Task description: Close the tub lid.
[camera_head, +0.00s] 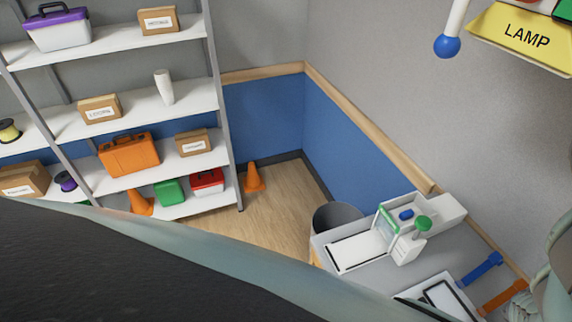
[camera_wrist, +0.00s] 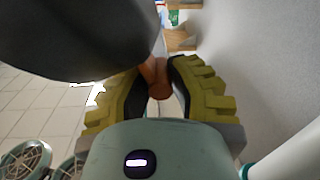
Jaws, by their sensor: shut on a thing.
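I cannot pick out a tub or its lid for sure in either view. My gripper (camera_wrist: 160,72) shows in the wrist view, with its two ridged olive fingers converging at the middle. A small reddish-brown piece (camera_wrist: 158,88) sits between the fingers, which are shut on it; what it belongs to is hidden. A large dark rounded shape covers the upper left and hides part of the left finger. In the head view a white device (camera_head: 404,226) with a green-edged clear panel and a green knob stands on a grey bench (camera_head: 450,252). My fingers do not show there.
Shelves (camera_head: 130,118) at the left hold boxes, an orange case (camera_head: 129,154) and a purple-lidded tub-like box (camera_head: 57,29). An orange cone (camera_head: 254,178) and dark bin (camera_head: 337,217) stand on open wood floor. A yellow LAMP sign (camera_head: 525,38) hangs upper right.

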